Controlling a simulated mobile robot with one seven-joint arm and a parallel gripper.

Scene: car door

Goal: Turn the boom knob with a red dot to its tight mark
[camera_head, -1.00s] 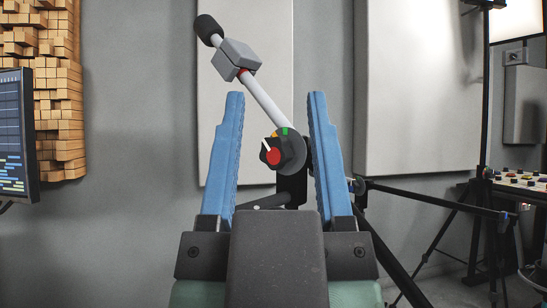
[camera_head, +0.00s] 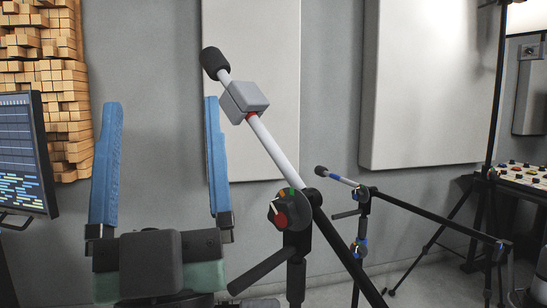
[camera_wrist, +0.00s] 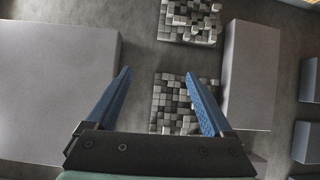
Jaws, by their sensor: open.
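The boom knob (camera_head: 290,208) is a dark round knob with a red dot, on the pivot of the nearer microphone stand. Its white pointer line points to the upper left. A green mark (camera_head: 291,192) and an orange mark are at the disc's upper edge. The boom (camera_head: 272,142) slopes up to the left to a black microphone (camera_head: 213,62), with a grey box on it. My gripper (camera_head: 161,102) is open and empty, left of the knob and apart from it. In the wrist view my gripper (camera_wrist: 158,73) also shows empty, and the knob is not visible there.
A second, smaller microphone stand (camera_head: 364,200) with blue parts stands to the right. A screen (camera_head: 22,150) and a wooden block panel (camera_head: 48,80) are at the left. A mixing console (camera_head: 522,180) is at the far right. Pale wall panels (camera_head: 425,80) are behind.

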